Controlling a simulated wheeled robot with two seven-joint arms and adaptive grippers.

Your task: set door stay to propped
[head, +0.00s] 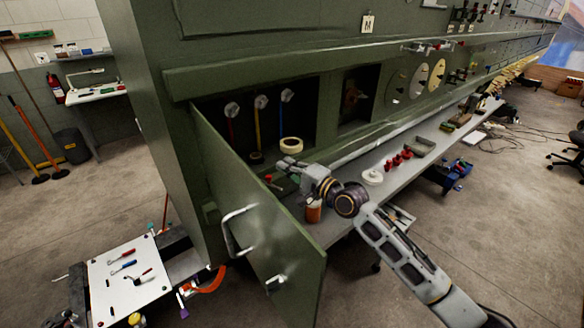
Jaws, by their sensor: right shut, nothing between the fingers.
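I cannot clearly make out the door stay; the lower part of the opening is hidden by the door. My right gripper (284,164) reaches in from the right, behind the door's top edge. It is shut and empty, close to the opening's lower right; I cannot tell whether it touches anything. My left gripper is out of view.
A grey shelf (405,170) runs along the fuselage, with a white tape roll (373,177), an orange jar (313,210) and several red pieces. Another tape roll (291,145) sits by the opening. A tool cart (125,275) stands at lower left.

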